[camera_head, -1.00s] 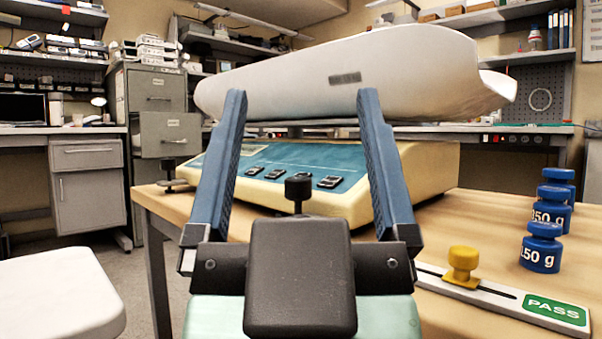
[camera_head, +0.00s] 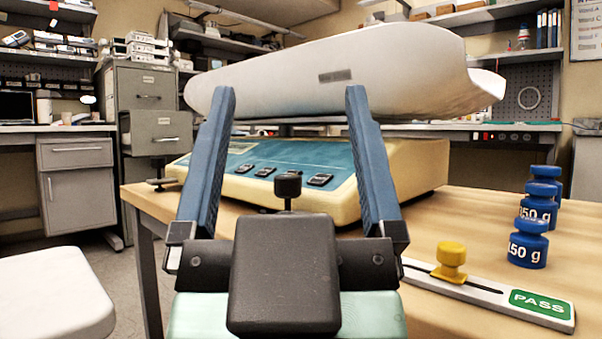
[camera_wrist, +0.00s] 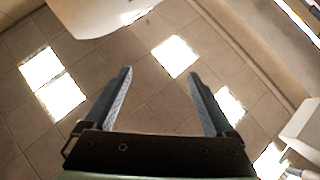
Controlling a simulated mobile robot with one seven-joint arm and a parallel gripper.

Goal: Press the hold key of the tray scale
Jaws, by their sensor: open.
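The tray scale (camera_head: 405,172) stands on the wooden table, with a cream body and a large white tray (camera_head: 420,75) on top. Its sloped blue panel (camera_head: 335,162) carries a row of several dark keys (camera_head: 265,171); their labels are too small to read, so I cannot tell which is hold. My gripper (camera_head: 289,95) is open and empty, its blue fingers in front of the panel and apart from each other. The wrist view shows the open fingers (camera_wrist: 160,75) over the tiled floor, with no scale keys visible.
On the table (camera_head: 480,215), a slider plate with a yellow knob (camera_head: 451,260) and a green PASS label (camera_head: 541,303) lies at right. Several blue weights (camera_head: 528,243) stand behind it. A white seat (camera_head: 50,293) is at lower left. Grey cabinets (camera_head: 150,100) stand behind.

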